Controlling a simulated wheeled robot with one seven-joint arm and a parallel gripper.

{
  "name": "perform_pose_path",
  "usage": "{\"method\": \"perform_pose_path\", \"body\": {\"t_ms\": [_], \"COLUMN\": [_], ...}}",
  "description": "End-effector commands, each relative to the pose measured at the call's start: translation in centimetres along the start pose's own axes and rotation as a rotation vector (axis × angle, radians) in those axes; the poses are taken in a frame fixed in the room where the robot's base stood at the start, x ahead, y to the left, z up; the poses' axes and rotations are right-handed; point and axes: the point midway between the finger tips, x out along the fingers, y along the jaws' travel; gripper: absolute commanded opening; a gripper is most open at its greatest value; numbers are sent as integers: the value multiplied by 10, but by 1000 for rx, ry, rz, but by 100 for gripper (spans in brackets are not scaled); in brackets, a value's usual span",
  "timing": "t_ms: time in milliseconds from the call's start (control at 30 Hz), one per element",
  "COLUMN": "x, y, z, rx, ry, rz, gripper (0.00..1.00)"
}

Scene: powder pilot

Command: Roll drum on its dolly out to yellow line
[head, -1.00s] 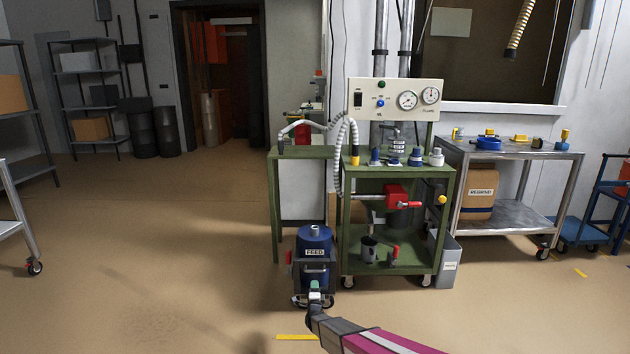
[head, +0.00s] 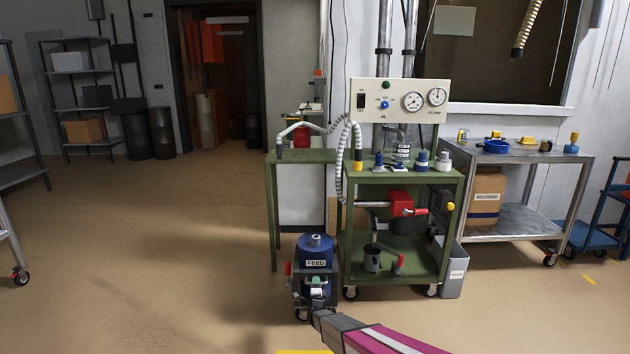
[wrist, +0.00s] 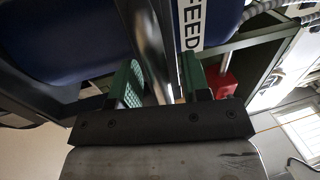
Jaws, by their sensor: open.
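The blue drum (head: 315,250) with a FEED label stands upright on its small dark dolly (head: 301,304) on the floor, left of the green cart. My gripper (head: 317,286) is at the dolly's near side, in front of the drum. In the wrist view my gripper (wrist: 162,88) has its green fingers apart, with a metal bar (wrist: 152,45) running between them. I cannot tell whether either finger touches it. The drum (wrist: 65,35) fills the upper left there. The yellow line (head: 303,352) shows at the bottom edge of the head view.
The green cart (head: 447,235) with a gauge panel stands close to the drum's right, and a green side table (head: 272,215) is behind it. A grey bin (head: 452,275) stands right of the cart. Open floor (head: 150,260) lies to the left.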

Motion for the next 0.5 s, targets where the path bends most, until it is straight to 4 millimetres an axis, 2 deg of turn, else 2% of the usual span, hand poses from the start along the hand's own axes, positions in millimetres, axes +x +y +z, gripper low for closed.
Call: {"method": "perform_pose_path", "body": {"t_ms": [267, 300, 400, 500], "x": [0, 0, 0, 0], "y": [0, 0, 0, 0], "z": [0, 0, 0, 0], "rx": [0, 0, 0, 0], "ry": [0, 0, 0, 0], "rz": [0, 0, 0, 0], "gripper": [43, 30, 0, 0]}}
